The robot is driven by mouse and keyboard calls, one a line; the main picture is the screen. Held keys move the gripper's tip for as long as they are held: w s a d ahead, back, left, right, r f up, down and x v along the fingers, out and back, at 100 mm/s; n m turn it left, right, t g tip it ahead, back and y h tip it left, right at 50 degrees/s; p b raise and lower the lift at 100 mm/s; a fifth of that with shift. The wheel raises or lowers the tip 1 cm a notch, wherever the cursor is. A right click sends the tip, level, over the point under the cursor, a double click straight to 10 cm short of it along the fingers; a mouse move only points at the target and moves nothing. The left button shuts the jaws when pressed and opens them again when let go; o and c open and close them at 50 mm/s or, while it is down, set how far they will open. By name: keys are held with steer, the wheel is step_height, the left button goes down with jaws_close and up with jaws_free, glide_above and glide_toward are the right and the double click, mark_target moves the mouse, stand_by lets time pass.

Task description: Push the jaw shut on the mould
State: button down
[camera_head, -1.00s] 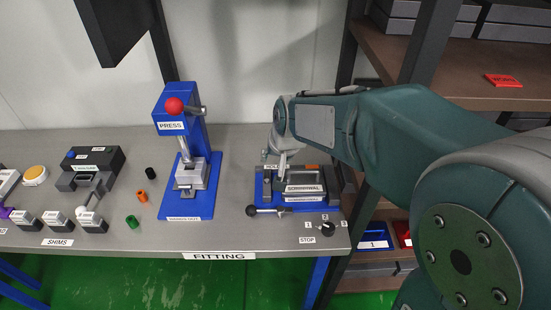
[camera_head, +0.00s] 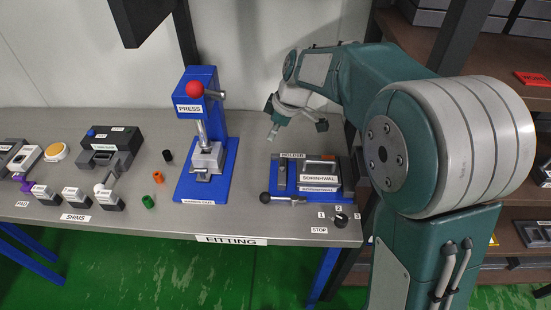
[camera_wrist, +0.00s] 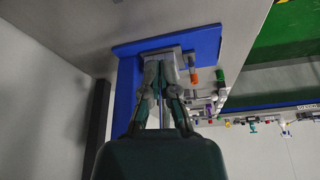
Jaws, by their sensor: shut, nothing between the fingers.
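The blue holder (camera_head: 333,199) stands at the right of the bench in the head view. A grey block, seemingly the mould (camera_head: 319,172), lies in it with a label on its front. A dark upright bar, seemingly the jaw (camera_head: 279,175), stands to its left, and a narrow gap seems to show between them. A black-knobbed rod (camera_head: 265,197) sticks out at the holder's front left. My gripper (camera_head: 273,135) is shut and empty, raised above and behind the holder, apart from it. It also shows in the wrist view (camera_wrist: 161,66).
The blue press (camera_head: 188,110) with a red knob stands left of the holder; its base (camera_wrist: 206,42) fills the wrist view's upper middle. A selector knob (camera_head: 341,219) sits at the front right.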

mark_target(282, 169)
steer(key=x, duration=0.9)
steer(key=shift+a+f, duration=0.15)
steer(key=shift+f, duration=0.15)
steer(key=d, duration=0.3)
steer(key=shift+s+f, duration=0.15)
steer(key=shift+s, duration=0.2)
steer(key=shift+s+d, duration=0.15)
steer(key=shift+d, duration=0.3)
steer(key=shift+d, duration=1.6)
